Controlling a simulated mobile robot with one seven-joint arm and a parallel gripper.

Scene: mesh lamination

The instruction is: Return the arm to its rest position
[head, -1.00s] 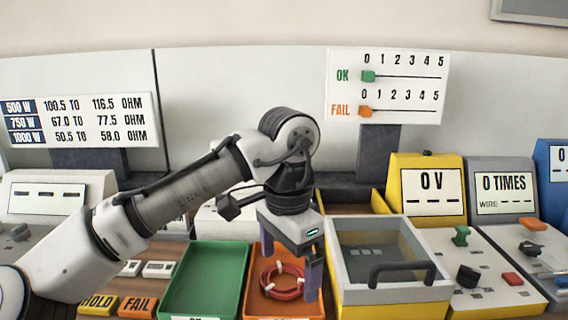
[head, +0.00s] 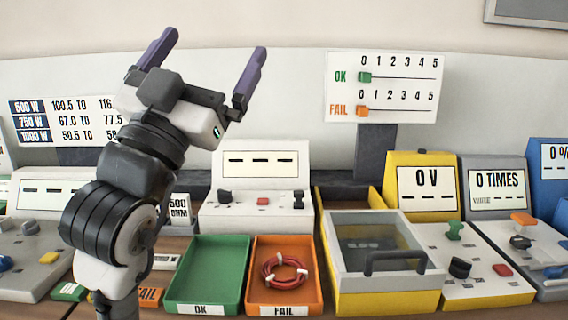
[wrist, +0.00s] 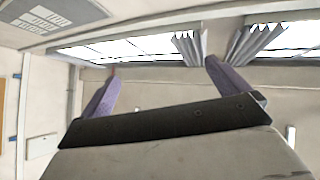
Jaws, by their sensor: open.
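My gripper (head: 208,68) is raised at the upper left of the head view, its two purple fingers spread wide and pointing up. Nothing is between them. My arm is folded upward at the left, in front of part of the resistance chart (head: 30,125). In the wrist view my gripper (wrist: 160,88) is also open and empty, facing the room's upper wall, windows and ceiling.
A red wire coil (head: 284,272) lies in the orange FAIL tray (head: 256,290). The green OK tray (head: 180,285) beside it is empty. A yellow-framed box with a lid (head: 385,290) stands to the right. Meters and control panels line the bench.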

